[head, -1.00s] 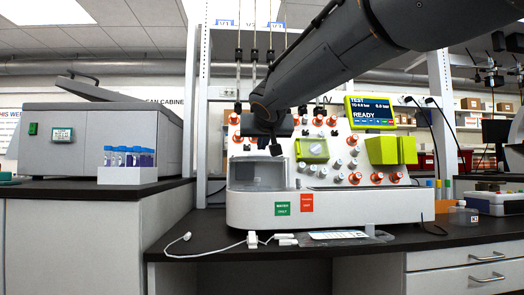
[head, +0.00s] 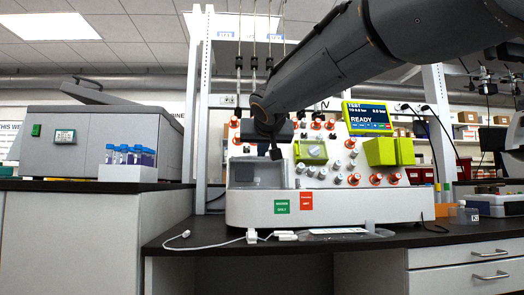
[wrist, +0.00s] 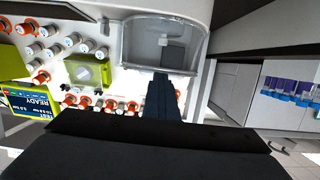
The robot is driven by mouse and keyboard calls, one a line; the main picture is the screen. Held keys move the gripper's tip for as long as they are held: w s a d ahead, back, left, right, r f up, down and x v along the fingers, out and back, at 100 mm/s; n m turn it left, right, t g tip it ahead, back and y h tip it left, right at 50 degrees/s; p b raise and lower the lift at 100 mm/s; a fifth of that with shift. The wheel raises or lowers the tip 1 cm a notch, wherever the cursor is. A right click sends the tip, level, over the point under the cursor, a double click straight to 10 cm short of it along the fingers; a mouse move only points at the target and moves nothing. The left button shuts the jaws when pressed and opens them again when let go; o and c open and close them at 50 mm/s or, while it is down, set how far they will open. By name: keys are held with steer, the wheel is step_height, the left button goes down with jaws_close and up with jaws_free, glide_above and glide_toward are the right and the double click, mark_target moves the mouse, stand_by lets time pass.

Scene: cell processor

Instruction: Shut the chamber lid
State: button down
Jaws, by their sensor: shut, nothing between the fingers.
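The white cell processor (head: 340,207) stands on the dark bench. Its clear-walled chamber (head: 243,174) is at its front left; it also shows at the top of the wrist view (wrist: 194,47), with a grey block inside. I cannot tell the clear lid apart from the chamber wall, or how far it is open. My gripper (head: 277,153) is shut and empty, at the upper right edge of the chamber in the head view. In the wrist view its dark fingers (wrist: 161,82) point at the chamber's rim; contact cannot be told.
Orange knobs, grey knobs and a green block (head: 311,151) cover the panel right of the chamber. A screen (head: 368,117) reads READY. A grey instrument (head: 95,135) and blue-capped tubes (head: 130,156) stand left. A white cable (head: 210,247) lies on the front bench.

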steer(key=shift+w+f, duration=0.25)
steer(key=shift+f, duration=0.7)
step_height(320, 180, up, 6)
steer(key=s+p, duration=0.1)
steer(key=p, duration=0.3)
steer(key=s+f+b, duration=0.2)
steer(key=s+f, duration=0.3)
steer(key=s, duration=0.4)
